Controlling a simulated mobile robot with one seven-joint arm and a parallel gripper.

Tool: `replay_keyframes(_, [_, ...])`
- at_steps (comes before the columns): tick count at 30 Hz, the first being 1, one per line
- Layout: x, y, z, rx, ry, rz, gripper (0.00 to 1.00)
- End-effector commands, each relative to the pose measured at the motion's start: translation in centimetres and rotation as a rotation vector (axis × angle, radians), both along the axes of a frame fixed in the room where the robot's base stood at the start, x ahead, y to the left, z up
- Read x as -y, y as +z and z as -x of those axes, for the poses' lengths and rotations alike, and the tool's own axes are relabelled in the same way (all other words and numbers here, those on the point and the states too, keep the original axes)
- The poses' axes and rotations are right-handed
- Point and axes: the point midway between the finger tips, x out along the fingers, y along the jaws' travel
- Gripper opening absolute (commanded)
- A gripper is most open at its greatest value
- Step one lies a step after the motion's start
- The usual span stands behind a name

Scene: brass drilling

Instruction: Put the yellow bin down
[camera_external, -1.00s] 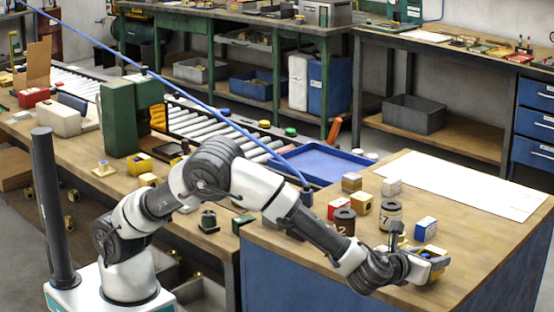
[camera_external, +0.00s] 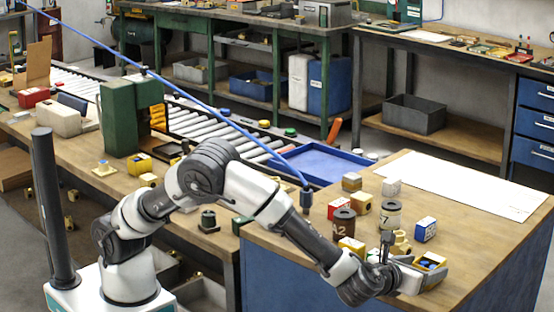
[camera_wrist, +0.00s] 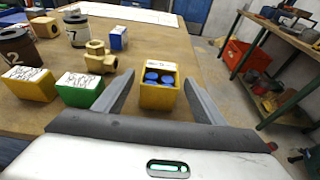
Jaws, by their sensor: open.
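The yellow bin (camera_external: 432,257) stands upright near the right edge of the wooden worktop (camera_external: 440,215). In the wrist view the yellow bin (camera_wrist: 158,96) holds several blue round pieces and appears to rest on the surface. My gripper (camera_wrist: 159,78) is open, with one grey finger on each side of the bin. A narrow gap shows beside the bin on each side. In the external view my gripper (camera_external: 426,273) is low at the bin, and its near finger hides part of the bin.
Left of the bin in the wrist view are a brass fitting (camera_wrist: 97,57), a green box (camera_wrist: 80,90) and a yellow box (camera_wrist: 29,83). A dark cylinder (camera_wrist: 18,46), a grey cylinder (camera_wrist: 77,31) and a blue box (camera_wrist: 118,37) stand farther back. A white sheet (camera_external: 465,185) lies behind.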

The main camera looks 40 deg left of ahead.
Motion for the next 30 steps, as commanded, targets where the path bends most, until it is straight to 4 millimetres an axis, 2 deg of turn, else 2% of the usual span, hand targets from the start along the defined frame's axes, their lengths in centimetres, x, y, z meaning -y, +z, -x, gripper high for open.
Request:
replay_keyframes(6, [0.1,1.6,4.7,-0.001,-0.003,0.000,0.64])
replay_keyframes(12, [0.0,2.4,7.6,0.000,-0.001,0.000,0.64])
replay_keyframes(18, [0.0,2.7,8.6,0.001,0.001,0.000,0.64])
replay_keyframes(30, [0.0,2.7,8.6,0.001,0.001,0.000,0.64])
